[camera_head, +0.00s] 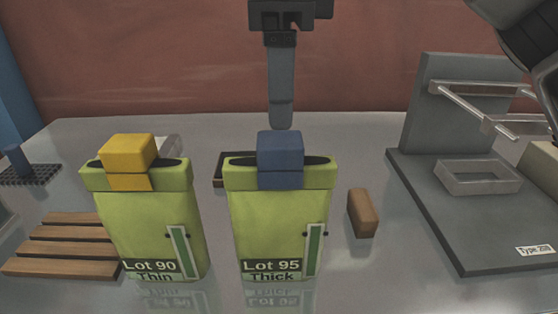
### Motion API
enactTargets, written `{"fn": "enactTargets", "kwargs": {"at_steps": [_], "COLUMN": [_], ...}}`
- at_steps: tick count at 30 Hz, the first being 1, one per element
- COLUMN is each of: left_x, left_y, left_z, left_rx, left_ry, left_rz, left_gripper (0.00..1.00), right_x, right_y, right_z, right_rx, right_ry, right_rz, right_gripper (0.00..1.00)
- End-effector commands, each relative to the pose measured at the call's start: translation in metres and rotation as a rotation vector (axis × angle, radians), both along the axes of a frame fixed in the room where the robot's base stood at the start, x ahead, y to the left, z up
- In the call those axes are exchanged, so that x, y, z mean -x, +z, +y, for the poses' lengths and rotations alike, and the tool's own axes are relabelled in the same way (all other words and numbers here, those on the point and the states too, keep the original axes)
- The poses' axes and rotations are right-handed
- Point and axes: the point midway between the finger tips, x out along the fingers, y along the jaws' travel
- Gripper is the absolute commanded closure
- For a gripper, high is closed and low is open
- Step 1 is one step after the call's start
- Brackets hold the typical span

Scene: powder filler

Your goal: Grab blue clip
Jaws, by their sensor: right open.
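The blue clip (280,152) sits on the top edge of the right green bag (272,220), labelled "Lot 95 Thick". My right gripper (281,118) points down from the top of the view, seen edge-on. It is open, and its fingertips appear just above or behind the blue clip. I cannot tell whether they touch it. A yellow clip (128,152) sits on the left green bag (155,225), labelled "Lot 90 Thin". Both bags stand upright. My left gripper is out of view.
A grey machine base (470,225) with a rail frame and clear tray (478,177) stands at the right. A brown block (362,212) lies right of the blue clip's bag. Wooden slats (65,245) lie at the left. A dark tray (219,170) is partly hidden behind the bags.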

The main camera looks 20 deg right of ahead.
Motion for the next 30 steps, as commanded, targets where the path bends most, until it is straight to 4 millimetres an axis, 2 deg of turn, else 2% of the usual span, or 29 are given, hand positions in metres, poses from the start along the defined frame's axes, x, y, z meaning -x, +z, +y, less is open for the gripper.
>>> {"fn": "enactTargets", "kwargs": {"at_steps": [3,11,18,22,28,29,30], "left_x": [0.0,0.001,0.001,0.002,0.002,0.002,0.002], "left_y": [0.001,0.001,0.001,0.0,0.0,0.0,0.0], "left_z": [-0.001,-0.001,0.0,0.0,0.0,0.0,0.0], "left_rx": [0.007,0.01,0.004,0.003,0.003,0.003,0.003], "left_ry": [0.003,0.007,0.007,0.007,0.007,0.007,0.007], "left_rz": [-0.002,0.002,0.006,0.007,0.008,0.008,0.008], "left_gripper": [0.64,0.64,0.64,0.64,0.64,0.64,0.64], "right_x": [0.0,0.001,0.004,0.004,0.004,0.004,0.004], "right_y": [-0.018,-0.037,-0.072,-0.08,-0.081,-0.08,-0.08], "right_z": [0.0,0.0,0.0,0.0,0.0,0.0,0.0], "right_rx": [0.0,0.0,-0.001,-0.002,-0.002,-0.002,-0.002], "right_ry": [0.0,0.001,-0.001,0.001,0.0,0.0,0.001], "right_rz": [0.0,0.001,0.002,-0.001,-0.001,-0.001,-0.001], "right_gripper": [0.36,0.36,0.36,0.36,0.36,0.42,0.53]}}
